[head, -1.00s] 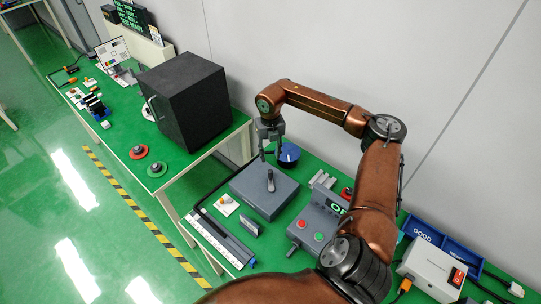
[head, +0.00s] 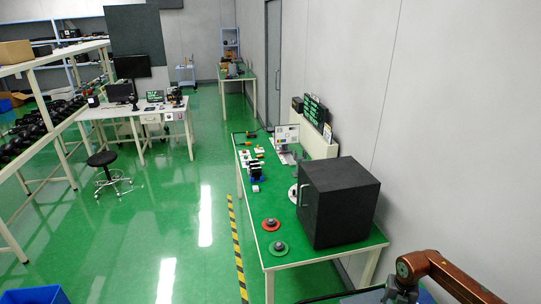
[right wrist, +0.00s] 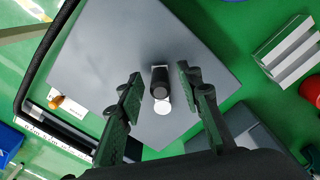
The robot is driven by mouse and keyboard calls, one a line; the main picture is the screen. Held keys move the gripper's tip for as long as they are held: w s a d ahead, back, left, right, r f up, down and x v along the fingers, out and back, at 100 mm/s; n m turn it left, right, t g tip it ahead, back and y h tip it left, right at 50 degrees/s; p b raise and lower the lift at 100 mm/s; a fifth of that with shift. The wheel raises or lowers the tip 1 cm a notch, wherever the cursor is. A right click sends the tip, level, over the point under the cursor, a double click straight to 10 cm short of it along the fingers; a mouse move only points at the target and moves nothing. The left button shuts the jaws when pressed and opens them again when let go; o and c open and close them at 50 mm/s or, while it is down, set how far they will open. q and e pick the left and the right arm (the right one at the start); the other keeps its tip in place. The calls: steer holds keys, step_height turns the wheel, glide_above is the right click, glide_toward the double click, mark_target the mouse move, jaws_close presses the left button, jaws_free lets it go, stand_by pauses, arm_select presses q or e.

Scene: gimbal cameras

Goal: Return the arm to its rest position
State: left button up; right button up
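My right arm (head: 450,276) shows at the lower right corner of the head view, with its gripper cut off by the bottom edge. In the right wrist view my right gripper (right wrist: 158,90) is open, its two dark fingers apart. A black knob with a pale round end (right wrist: 160,85) appears between the fingers, with gaps on both sides. It stands on a flat grey box (right wrist: 120,50). I cannot tell how far the fingertips are above the box. My left gripper is in neither view.
In the right wrist view, a ribbed grey block (right wrist: 290,52) and a red object (right wrist: 311,90) lie right of the grey box. The floor left of the table is open.

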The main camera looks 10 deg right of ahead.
stand_by(0.5)
step_height(320, 180, up, 11)
steer(key=shift+w, duration=0.1)
steer(key=shift+r, duration=0.1)
step_height(320, 180, down, 11)
steer(key=shift+a+f, duration=0.1)
steer(key=shift+f+n, duration=0.2)
steer(key=shift+n, duration=0.1)
steer(key=shift+w+a+r+n+b, duration=0.15)
steer(key=shift+a+n+b, duration=0.1)
steer(key=shift+n, duration=0.3)
steer(key=shift+w+a+f+n+b, duration=0.15)
steer(key=shift+a+n+b, duration=0.1)
steer(key=shift+n, duration=0.3)
steer(key=shift+r, duration=0.1)
